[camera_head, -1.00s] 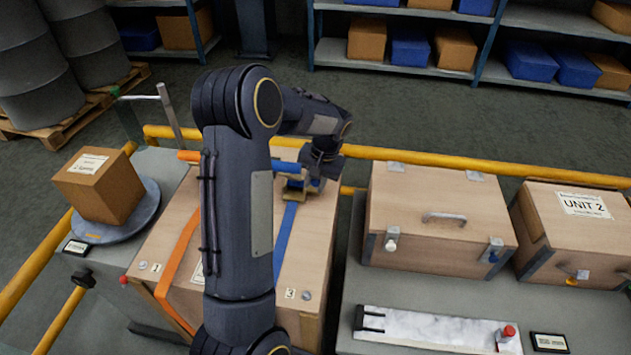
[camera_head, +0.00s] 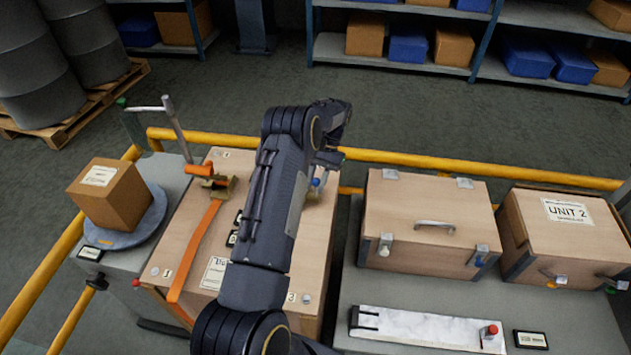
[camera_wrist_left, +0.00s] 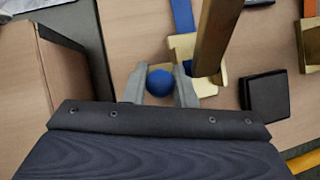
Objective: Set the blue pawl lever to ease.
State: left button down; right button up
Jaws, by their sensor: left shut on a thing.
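The blue pawl lever (camera_wrist_left: 160,84) shows as a round blue knob between my left gripper's (camera_wrist_left: 160,74) two grey fingers in the left wrist view. The left gripper is shut on it. In the head view the blue knob (camera_head: 316,182) shows just below the gripper (camera_head: 325,168), at the right side of the wooden crate (camera_head: 318,235). The brass ratchet body (camera_wrist_left: 203,86) and blue strap (camera_wrist_left: 183,16) lie beside it in the wrist view. My arm hides most of this ratchet in the head view. My right gripper is not in view.
An orange-handled ratchet (camera_head: 216,184) with an orange strap (camera_head: 192,250) sits on the crate's left. A black block (camera_wrist_left: 265,95) lies near the blue ratchet. A yellow rail (camera_head: 440,160) runs behind. A closed wooden case (camera_head: 420,195) stands to the right.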

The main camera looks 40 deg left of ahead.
pick_arm(q)
jog(key=shift+w, duration=0.2)
dwell(0.4)
jog(key=c, duration=1.2)
grip_release()
jog(key=shift+c, duration=0.2)
jog(key=shift+w+a+r, duration=0.1)
jog(key=shift+w+r, duration=0.1)
jog(key=shift+r, duration=0.05)
jog(key=p+v, duration=0.6)
jog(key=shift+w+r, duration=0.25)
